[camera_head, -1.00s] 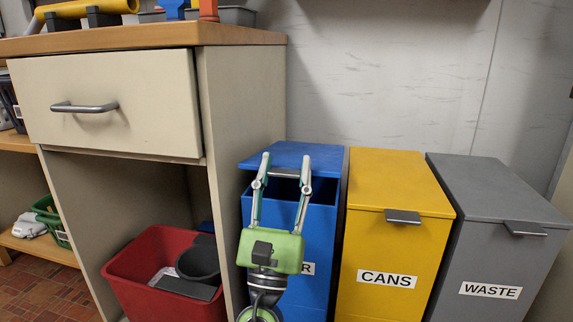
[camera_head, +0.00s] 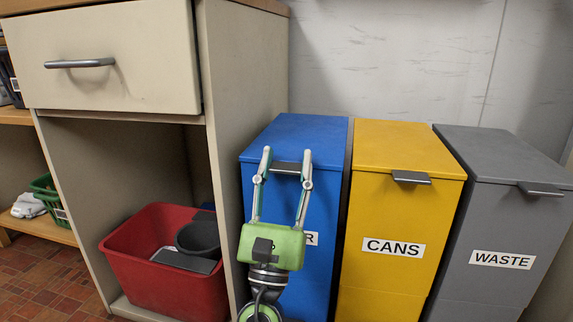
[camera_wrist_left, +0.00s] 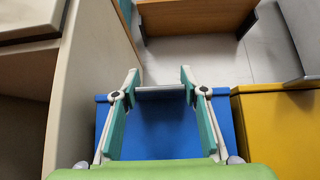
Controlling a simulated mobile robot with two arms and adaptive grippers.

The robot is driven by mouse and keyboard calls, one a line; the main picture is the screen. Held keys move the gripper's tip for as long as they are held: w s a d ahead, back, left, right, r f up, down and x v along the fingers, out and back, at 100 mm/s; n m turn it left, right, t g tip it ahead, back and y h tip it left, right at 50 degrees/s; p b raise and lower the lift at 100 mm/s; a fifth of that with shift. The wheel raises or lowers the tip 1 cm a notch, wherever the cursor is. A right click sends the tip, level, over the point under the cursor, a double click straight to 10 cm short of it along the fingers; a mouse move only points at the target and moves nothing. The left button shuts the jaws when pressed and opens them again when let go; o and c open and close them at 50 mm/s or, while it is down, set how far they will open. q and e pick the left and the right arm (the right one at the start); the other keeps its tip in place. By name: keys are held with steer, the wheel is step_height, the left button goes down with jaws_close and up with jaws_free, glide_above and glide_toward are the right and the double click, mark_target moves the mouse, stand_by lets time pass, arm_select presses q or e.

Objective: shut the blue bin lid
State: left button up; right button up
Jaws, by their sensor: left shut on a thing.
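The blue bin (camera_head: 322,225) stands between the cabinet and the yellow bin. Its blue lid (camera_head: 300,132) lies flat over the top, with no opening showing at the front. A grey handle tab (camera_head: 286,168) sticks out at the lid's front edge. My left gripper (camera_head: 286,155) is shut on this handle, one finger at each end of it. In the left wrist view, the handle (camera_wrist_left: 161,93) spans between the two fingertips. The gripper covers part of the bin's front and its label. My right gripper is not in view.
A yellow CANS bin (camera_head: 400,220) and a grey WASTE bin (camera_head: 497,225) stand to the right, both lids shut. A cabinet side panel (camera_head: 240,110) rises close at the left. A red tub (camera_head: 165,285) sits under the drawer.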

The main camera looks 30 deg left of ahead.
arm_select(q)
steer(key=o, duration=1.4)
steer(key=shift+w+f+h, duration=0.3)
steer(key=shift+f, duration=0.4)
steer(key=shift+o, duration=1.3)
steer(key=shift+s+f, duration=0.3)
steer(key=shift+f, duration=0.1)
steer(key=v, duration=1.1)
steer(key=shift+s+r, duration=0.15)
steer(key=shift+r, duration=0.1)
steer(key=shift+d, duration=0.15)
